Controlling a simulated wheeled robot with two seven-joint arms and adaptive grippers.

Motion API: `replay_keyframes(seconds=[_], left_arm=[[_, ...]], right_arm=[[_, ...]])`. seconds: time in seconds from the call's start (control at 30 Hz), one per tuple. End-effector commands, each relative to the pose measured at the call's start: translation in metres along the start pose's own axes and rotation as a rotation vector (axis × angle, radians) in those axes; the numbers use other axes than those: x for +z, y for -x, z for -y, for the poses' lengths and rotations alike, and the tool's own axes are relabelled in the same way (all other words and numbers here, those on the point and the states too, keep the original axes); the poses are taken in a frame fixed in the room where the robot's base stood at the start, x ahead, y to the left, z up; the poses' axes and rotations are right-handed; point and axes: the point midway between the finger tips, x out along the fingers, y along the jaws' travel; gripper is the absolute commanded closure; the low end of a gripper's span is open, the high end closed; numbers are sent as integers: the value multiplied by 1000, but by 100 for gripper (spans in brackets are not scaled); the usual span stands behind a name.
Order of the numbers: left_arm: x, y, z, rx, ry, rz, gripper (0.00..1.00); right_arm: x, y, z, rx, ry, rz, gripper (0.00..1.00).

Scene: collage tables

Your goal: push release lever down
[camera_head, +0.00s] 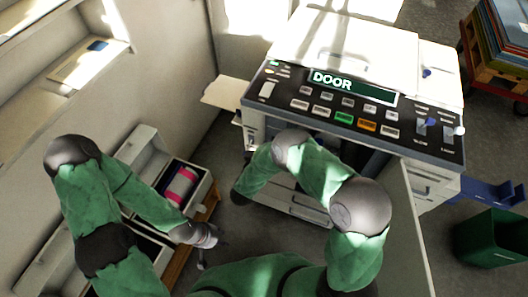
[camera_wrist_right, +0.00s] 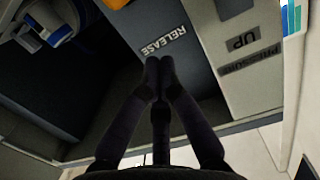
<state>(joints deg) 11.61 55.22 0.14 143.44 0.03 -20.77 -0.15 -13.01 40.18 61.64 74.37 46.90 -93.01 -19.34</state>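The wrist view shows a grey panel with a "RELEASE" label (camera_wrist_right: 163,40) inside the machine. An orange part (camera_wrist_right: 116,3) is cut off at the top edge above the label; I cannot tell whether it is the release lever. My right gripper (camera_wrist_right: 159,64) has its fingertips together just below the label, with nothing visible between them. In the head view the right arm bends in front of the machine, and its fingers cannot be made out. My left gripper (camera_head: 212,256) hangs low at the left with its fingers apart and empty, near an open drawer.
The copier's control panel (camera_head: 352,110) shows "DOOR", and an open door (camera_head: 408,235) stands at the right. A blue-ringed part (camera_wrist_right: 52,30) and a "PRESSURE UP" plate (camera_wrist_right: 250,55) flank the label. A drawer holds a pink roll (camera_head: 181,186). A green bin (camera_head: 492,238) stands at right.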

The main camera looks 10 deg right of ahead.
Motion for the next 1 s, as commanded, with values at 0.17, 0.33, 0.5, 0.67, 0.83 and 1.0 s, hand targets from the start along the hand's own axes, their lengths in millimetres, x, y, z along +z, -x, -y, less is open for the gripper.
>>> replay_keyframes(seconds=[0.17, 0.33, 0.5, 0.67, 0.83, 1.0], left_arm=[[-1, -12, 4, 0, 0, 0, 60], [-1, -22, 8, 0, 0, 0, 60], [-1, -29, 10, 0, 0, 0, 60], [-1, -32, 11, 0, 0, 0, 60], [-1, -32, 11, 0, 0, 0, 60], [-1, -32, 11, 0, 0, 0, 60]], right_arm=[[2, -36, -2, 4, -2, -1, 100], [12, -53, 0, -3, 4, 3, 100], [30, -46, 0, -2, 3, 2, 100], [37, -42, 0, -1, 1, 0, 100], [38, -42, 0, -1, 0, 0, 100], [38, -42, 0, -1, 0, 0, 100]])
